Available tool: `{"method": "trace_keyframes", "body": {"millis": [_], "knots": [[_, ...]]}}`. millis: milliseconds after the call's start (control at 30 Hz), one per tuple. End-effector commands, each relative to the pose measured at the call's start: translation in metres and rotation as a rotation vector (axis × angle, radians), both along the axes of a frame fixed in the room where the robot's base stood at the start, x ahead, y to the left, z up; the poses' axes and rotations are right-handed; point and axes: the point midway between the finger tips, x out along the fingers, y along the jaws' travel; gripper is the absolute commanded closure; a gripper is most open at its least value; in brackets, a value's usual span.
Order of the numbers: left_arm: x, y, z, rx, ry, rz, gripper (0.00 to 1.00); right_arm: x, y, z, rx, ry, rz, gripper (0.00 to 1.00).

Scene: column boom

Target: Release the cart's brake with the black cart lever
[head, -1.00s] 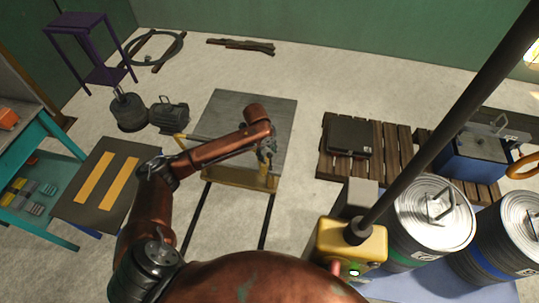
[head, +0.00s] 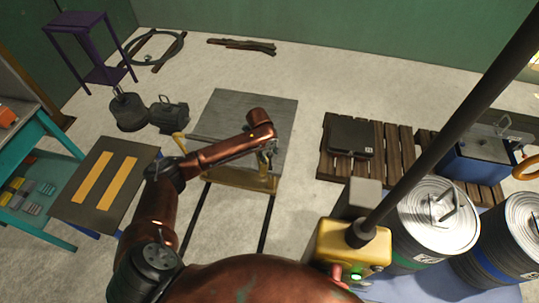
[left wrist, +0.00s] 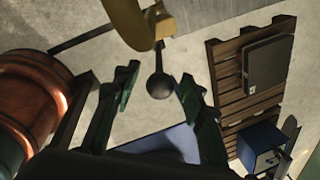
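The cart has a grey deck (head: 235,115) and a yellow end frame (head: 240,178) in the head view. In the left wrist view, the black cart lever (left wrist: 159,86) ends in a round knob and hangs below a yellow part of the cart (left wrist: 130,22). My left gripper (head: 268,151) is at the cart's near right corner. In the left wrist view its green fingers (left wrist: 160,78) are spread, with the knob showing between them and a gap on both sides. I cannot tell how deep the knob sits between them. My right gripper is not in view.
A wooden pallet (head: 390,137) with a dark case (head: 350,136) lies right of the cart. A yellow box (head: 350,245) with a dark pole and metal drums (head: 435,215) stand near right. A striped dark board (head: 106,183) and teal table (head: 50,120) are left.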

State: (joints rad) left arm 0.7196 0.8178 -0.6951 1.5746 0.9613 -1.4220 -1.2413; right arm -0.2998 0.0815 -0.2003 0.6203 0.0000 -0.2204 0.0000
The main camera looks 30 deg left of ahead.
Motion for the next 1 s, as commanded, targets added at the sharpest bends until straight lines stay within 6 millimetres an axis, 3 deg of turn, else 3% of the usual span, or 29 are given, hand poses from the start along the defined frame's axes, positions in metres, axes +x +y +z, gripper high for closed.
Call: {"method": "trace_keyframes", "body": {"millis": [100,667,1000], "knots": [[0.0,-0.0002,0.0003,0.0,0.0,0.0,0.62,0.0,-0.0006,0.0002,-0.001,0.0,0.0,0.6],[0.0,-0.0002,0.0005,0.0,0.0,0.0,1.0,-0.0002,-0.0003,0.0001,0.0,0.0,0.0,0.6],[0.0,-0.0001,0.0006,0.0,-0.001,0.0,1.0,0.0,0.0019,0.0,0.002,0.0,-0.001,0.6]]}}
